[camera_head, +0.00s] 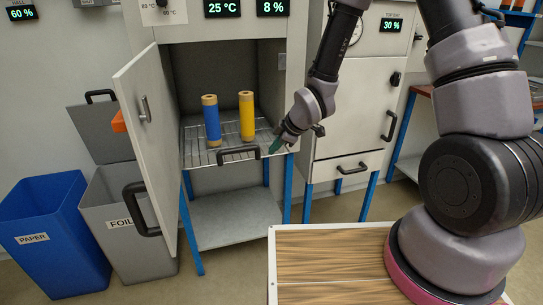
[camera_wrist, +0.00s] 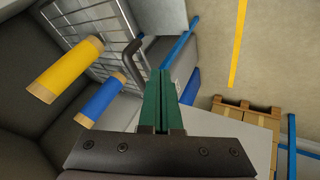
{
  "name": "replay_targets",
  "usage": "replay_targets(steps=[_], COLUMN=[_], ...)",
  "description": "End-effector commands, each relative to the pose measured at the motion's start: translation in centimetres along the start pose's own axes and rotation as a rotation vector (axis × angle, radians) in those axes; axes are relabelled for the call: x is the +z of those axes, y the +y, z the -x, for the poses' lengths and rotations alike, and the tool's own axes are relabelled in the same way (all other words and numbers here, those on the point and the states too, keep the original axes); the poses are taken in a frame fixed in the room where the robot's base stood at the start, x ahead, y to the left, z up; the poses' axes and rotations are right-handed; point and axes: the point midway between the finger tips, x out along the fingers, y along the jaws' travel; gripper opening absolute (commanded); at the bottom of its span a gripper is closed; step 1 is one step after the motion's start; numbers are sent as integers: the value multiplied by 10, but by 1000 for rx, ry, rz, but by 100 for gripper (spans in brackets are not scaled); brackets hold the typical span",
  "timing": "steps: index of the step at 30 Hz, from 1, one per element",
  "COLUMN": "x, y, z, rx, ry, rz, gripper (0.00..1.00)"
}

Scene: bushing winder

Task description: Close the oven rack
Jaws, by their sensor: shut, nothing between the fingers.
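The oven (camera_head: 262,75) stands open, its door (camera_head: 148,130) swung out to the left. The wire oven rack (camera_head: 200,150) sticks out of the front of the oven, with a black handle (camera_head: 238,155) on its front edge. A blue roll (camera_head: 211,124) and a yellow roll (camera_head: 246,117) stand upright on the rack. My gripper (camera_head: 277,146) is at the rack's right front corner, right of the handle. In the wrist view its green fingers (camera_wrist: 162,98) are together and empty, near the rack handle (camera_wrist: 132,55). I cannot tell whether they touch the rack.
A blue paper bin (camera_head: 50,235) and a grey foil bin (camera_head: 115,230) stand left of the door. A second, closed oven (camera_head: 350,115) stands to the right. A wooden-topped surface (camera_head: 325,262) lies in front, beside my arm's base.

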Motion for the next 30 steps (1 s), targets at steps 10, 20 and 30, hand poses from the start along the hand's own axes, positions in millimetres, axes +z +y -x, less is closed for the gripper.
replay_targets(steps=[10, 20, 30], x=[0, 0, -1], y=[-3, 10, 34], z=[-47, -108, -120], rx=[-4, 3, -1], ry=[3, 4, 3], rz=[6, 4, 5], gripper=[0, 0, 0])
